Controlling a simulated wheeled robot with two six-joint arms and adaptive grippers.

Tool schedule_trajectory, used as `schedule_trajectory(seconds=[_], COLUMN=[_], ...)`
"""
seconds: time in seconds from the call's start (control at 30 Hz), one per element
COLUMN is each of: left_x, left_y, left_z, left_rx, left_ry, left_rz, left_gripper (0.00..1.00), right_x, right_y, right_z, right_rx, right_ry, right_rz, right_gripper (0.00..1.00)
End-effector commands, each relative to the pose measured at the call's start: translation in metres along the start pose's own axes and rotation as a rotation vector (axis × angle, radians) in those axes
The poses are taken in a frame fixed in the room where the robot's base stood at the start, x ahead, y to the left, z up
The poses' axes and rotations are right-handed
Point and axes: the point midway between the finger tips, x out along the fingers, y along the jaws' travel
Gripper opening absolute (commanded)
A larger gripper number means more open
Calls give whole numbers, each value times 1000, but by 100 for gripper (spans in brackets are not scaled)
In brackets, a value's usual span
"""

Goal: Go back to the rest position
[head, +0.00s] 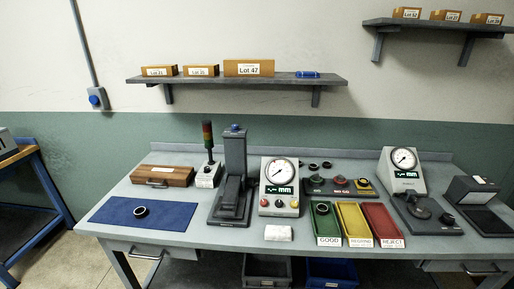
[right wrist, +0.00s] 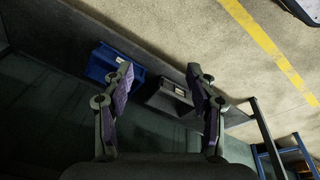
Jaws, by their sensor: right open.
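My right gripper (right wrist: 160,82) shows in the right wrist view with its two fingers spread apart and nothing between them. It hangs over the area near the floor, with bins beyond the fingertips. My left gripper is not in the head view, and neither arm shows there. The workbench (head: 270,236) stands in front of me. A dark ring (head: 141,211) lies on the blue mat (head: 110,212) at the left. Another dark ring (head: 322,208) lies in the green GOOD tray (head: 328,228).
Yellow (head: 353,222) and red (head: 384,222) trays sit beside the green one. A gauge box (head: 279,180), a press-like stand (head: 234,165) and a wooden case (head: 162,176) stand behind. Below are a grey bin (head: 267,270) and a blue bin (head: 331,270).

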Motion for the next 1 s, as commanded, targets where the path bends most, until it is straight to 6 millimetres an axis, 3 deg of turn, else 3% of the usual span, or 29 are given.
schedule_trajectory(seconds=[0.03,0.1,0.2,0.3,0.4,0.5,0.6,1.0], left_x=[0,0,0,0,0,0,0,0], left_y=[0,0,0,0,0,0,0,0], left_z=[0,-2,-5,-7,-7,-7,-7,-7], left_rx=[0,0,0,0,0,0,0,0], left_ry=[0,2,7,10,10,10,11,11], left_rz=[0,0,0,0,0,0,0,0], left_gripper=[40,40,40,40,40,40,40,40], right_x=[35,74,116,138,147,149,150,150], right_y=[-21,-50,-106,-166,-216,-247,-260,-260], right_z=[34,78,140,188,221,239,245,246], right_rx=[88,191,296,360,397,417,424,425], right_ry=[-32,-61,-98,-118,-124,-126,-124,-124], right_rz=[7,36,59,58,43,29,22,22], right_gripper=[57,57,57,57,57,57,57,57])
